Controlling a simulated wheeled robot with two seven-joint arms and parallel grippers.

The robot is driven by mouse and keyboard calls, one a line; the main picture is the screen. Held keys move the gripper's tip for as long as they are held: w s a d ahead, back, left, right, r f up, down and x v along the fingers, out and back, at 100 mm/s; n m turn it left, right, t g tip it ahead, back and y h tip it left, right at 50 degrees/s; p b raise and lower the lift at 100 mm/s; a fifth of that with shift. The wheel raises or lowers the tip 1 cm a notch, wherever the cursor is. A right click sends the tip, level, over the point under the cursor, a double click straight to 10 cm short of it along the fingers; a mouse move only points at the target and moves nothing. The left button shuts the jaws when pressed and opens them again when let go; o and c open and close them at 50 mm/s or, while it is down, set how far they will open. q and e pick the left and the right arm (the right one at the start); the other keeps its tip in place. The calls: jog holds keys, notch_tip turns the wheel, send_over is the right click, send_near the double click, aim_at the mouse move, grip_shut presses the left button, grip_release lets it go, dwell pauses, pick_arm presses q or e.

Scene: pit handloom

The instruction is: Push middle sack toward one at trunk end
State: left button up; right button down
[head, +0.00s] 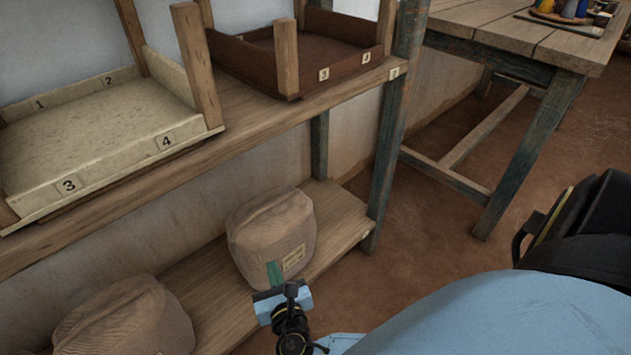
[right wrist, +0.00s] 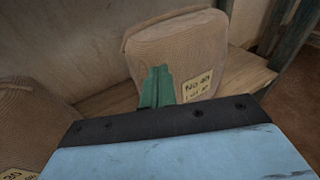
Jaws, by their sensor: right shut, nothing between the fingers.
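Two tan cloth sacks show on the low shelf. One sack (head: 270,228) sits upright near the shelf's right end, with a paper label on its front; it also shows in the right wrist view (right wrist: 180,50). The other sack (head: 122,322) is nearer and to the left, cut off by the frame; its edge shows in the right wrist view (right wrist: 28,125). I cannot tell which is the middle one. My right gripper (head: 274,270), with green fingers, is shut and empty in front of the right-end sack, left of its label. I cannot tell whether it touches. My left gripper is out of view.
The low shelf (head: 345,215) has bare board between the sacks and at its right end. Above it, the upper shelf (head: 262,112) holds a pale numbered tray (head: 100,128) and a brown tray (head: 345,72). A post (head: 388,150) and a wooden table (head: 480,22) stand right.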

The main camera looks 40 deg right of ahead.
jog(key=s+d+m+g, duration=0.4)
jog(key=s+m+g, duration=0.4)
jog(key=m, duration=1)
jog(key=shift+s+m+g, duration=0.3)
jog(key=shift+s+m, duration=0.1)
jog(key=shift+s, duration=0.4)
